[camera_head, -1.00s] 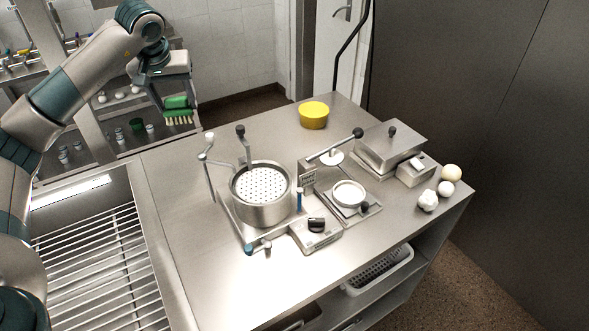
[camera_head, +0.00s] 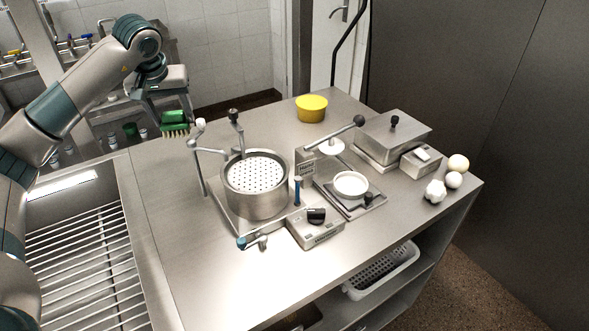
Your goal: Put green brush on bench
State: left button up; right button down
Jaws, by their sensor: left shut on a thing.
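The green brush (camera_head: 174,122) has a green body with pale bristles pointing down. My left gripper (camera_head: 168,108) is shut on it and holds it in the air near the back left edge of the steel bench (camera_head: 172,215). In the picture the brush's right end overlaps the white-tipped handle of the metal press; I cannot tell whether they touch. My right gripper is not in view.
A press with a perforated round basket (camera_head: 256,172) stands mid-bench, its upright handles near the brush. The bench's front left is clear.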

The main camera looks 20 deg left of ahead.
aim_at(174, 124)
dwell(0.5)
pick_arm(q)
notch_tip(174, 124, down, 5)
jog(key=shift+r+p, duration=0.15)
jog(key=shift+p, duration=0.3)
jog(key=shift+f, duration=0.55)
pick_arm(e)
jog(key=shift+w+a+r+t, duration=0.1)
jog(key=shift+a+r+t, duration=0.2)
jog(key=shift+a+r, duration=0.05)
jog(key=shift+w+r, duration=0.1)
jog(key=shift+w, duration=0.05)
